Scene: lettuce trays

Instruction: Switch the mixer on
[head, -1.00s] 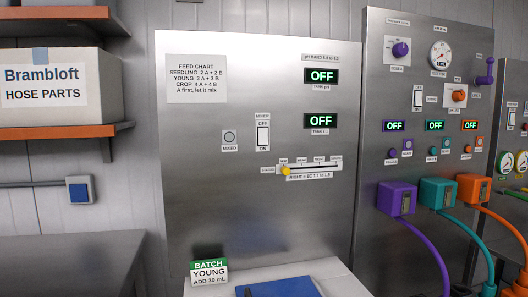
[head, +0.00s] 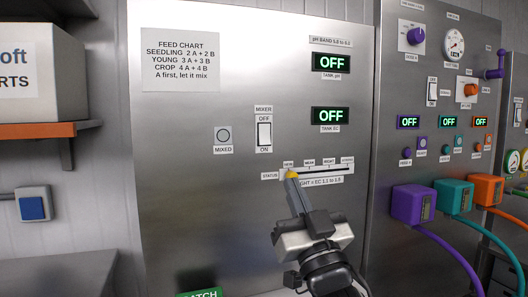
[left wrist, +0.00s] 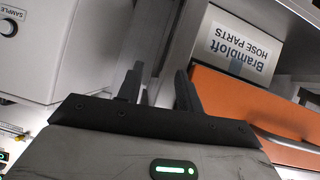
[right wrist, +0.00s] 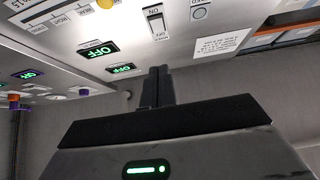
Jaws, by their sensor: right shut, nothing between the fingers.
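The mixer switch (head: 264,135) is a white rocker in a dark frame on the steel panel, between the labels OFF above and ON below. It also shows in the right wrist view (right wrist: 156,22), beyond my fingertips. The round MIXED lamp (head: 223,135) left of it looks grey and unlit. My right gripper (head: 291,178) is shut and empty, pointing up at the panel below the switch. In the head view its tips overlap the yellow slider knob (head: 292,174); I cannot tell whether they touch. My left gripper (left wrist: 158,85) is open and empty, away from the panel.
The status slider track (head: 325,171) runs below the switch. The TANK pH display (head: 331,62) and TANK EC display (head: 330,116) read OFF. Purple (head: 412,204), teal (head: 453,196) and orange (head: 487,190) boxes with hoses stand out at right. A shelf (head: 42,131) is at left.

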